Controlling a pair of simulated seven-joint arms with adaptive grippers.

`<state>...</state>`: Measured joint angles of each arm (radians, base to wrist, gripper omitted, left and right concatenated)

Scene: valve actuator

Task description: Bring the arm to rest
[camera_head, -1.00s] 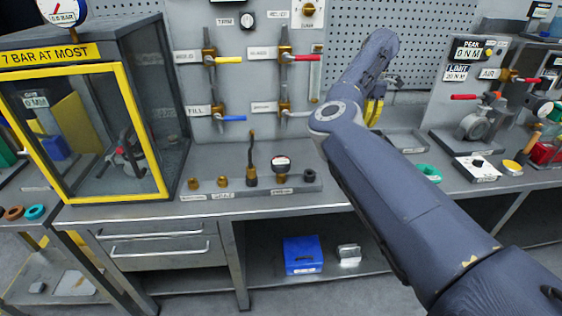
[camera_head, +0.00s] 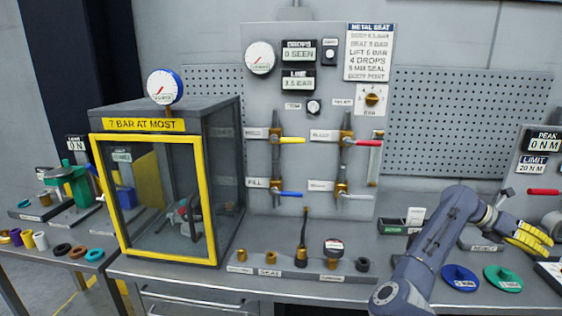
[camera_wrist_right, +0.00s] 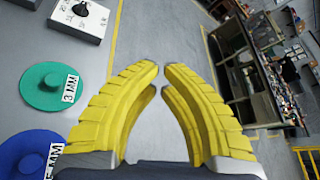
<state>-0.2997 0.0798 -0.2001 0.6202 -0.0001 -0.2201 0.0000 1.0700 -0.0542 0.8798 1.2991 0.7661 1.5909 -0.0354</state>
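My right arm comes in from the lower right of the head view. Its gripper (camera_head: 530,236) has yellow fingers and is above the right part of the bench, with no object in it. In the right wrist view the two yellow fingers (camera_wrist_right: 160,70) stand apart with a narrow gap at the tips and nothing between them. Below them is bare grey bench or floor; I cannot tell which. My left arm and gripper are not in view.
A blue disc (camera_head: 460,278) and a green disc (camera_head: 503,279) lie on the bench (camera_head: 330,292) near my right gripper. A yellow-framed test box (camera_head: 211,200) stands at left. The valve panel (camera_head: 312,215) with coloured handles rises behind. A black-knobbed white box (camera_wrist_right: 80,17) is near the fingers.

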